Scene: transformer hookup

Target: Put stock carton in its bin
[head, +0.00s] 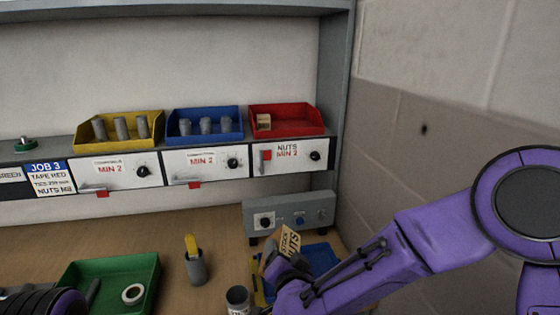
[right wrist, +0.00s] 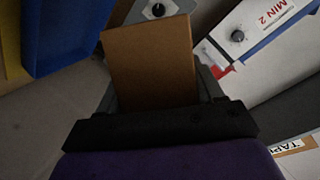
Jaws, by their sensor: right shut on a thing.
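The stock carton (head: 290,241) is a small tan box with dark print that reads "STOCK" and "NUTS". My right gripper (head: 277,262) is shut on it and holds it tilted in front of the grey control box, below the shelf. In the right wrist view the carton (right wrist: 150,62) shows as a plain brown face between the two fingers. The red bin (head: 300,127) stands on the shelf above a label reading "NUTS MIN 2", with a small tan carton (head: 263,122) at its left end. Only a purple and black part of my left arm shows at the bottom left; its gripper is out of view.
A yellow bin (head: 90,141) and a blue bin (head: 225,137) with grey cylinders stand left of the red one. A wall bounds the right.

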